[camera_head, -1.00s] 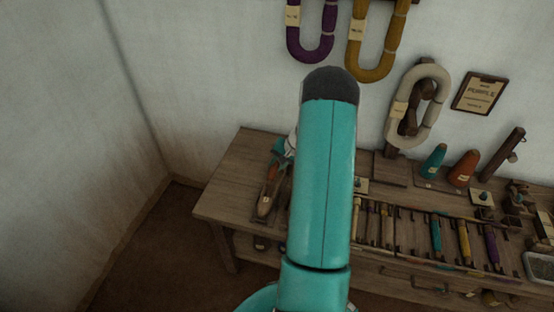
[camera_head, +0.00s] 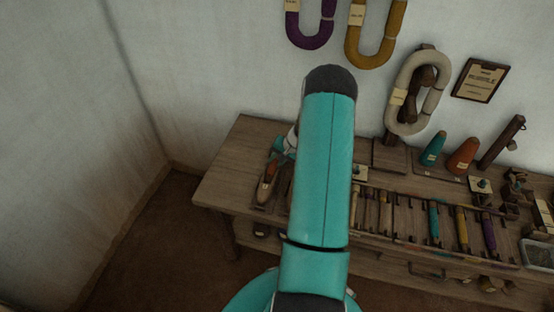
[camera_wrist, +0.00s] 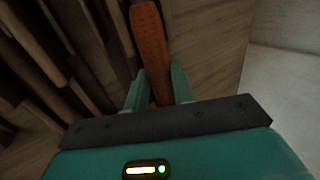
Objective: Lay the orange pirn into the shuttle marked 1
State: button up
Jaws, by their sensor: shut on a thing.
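The orange pirn (camera_wrist: 151,52) is between the two teal fingers of my gripper (camera_wrist: 157,88) in the wrist view. My gripper is shut on it, and the pirn points away from the palm. In the head view a wooden shuttle with a pale tag (camera_head: 264,195) lies at the left end of the bench. The orange pirn (camera_head: 271,170) shows at this shuttle, just below my gripper (camera_head: 279,156). I cannot tell whether the pirn touches the shuttle or hangs above it. The number on the tag is too small to read. My arm hides the bench beside it.
The wooden bench (camera_head: 235,160) has bare wood at its left end. Several coloured pirns (camera_head: 434,222) lie in a row right of my arm. Teal (camera_head: 433,149) and orange (camera_head: 463,156) cones stand behind them. Yarn hanks (camera_head: 377,35) hang on the wall.

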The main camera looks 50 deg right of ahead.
jog(key=o, duration=1)
jog(key=shift+o, duration=0.3)
jog(key=shift+s+f, duration=0.1)
jog(key=shift+r, duration=4.1)
